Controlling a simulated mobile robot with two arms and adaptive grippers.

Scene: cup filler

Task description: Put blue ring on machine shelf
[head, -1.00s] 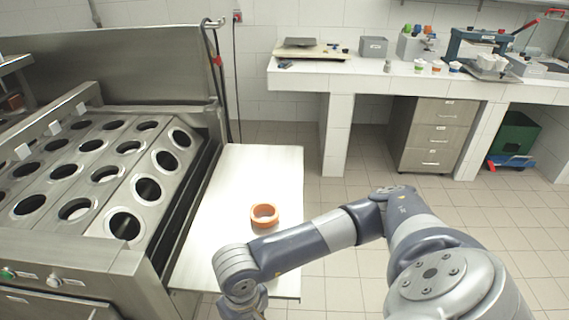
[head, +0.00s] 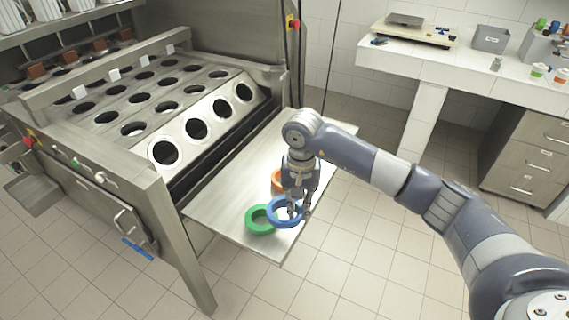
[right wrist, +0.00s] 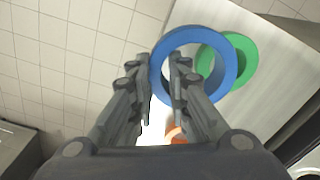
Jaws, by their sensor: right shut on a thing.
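The blue ring (head: 270,212) is at the front of the flat metal shelf (head: 228,192) on the machine's right side. My right gripper (head: 298,210) points down and is shut on the ring's wall. In the right wrist view, the fingers (right wrist: 161,75) sit either side of the wall of the blue ring (right wrist: 195,34). The blue ring overlaps part of the green ring (head: 252,223); I cannot tell whether it touches the green ring or the shelf. The green ring also shows in the right wrist view (right wrist: 246,52). My left gripper is out of view.
An orange ring (head: 276,181) lies on the shelf behind my gripper, partly hidden. The machine (head: 130,115) with rows of round holes stands left of the shelf. A white tiled bench (head: 430,70) is at the back right. Open floor lies right of the shelf.

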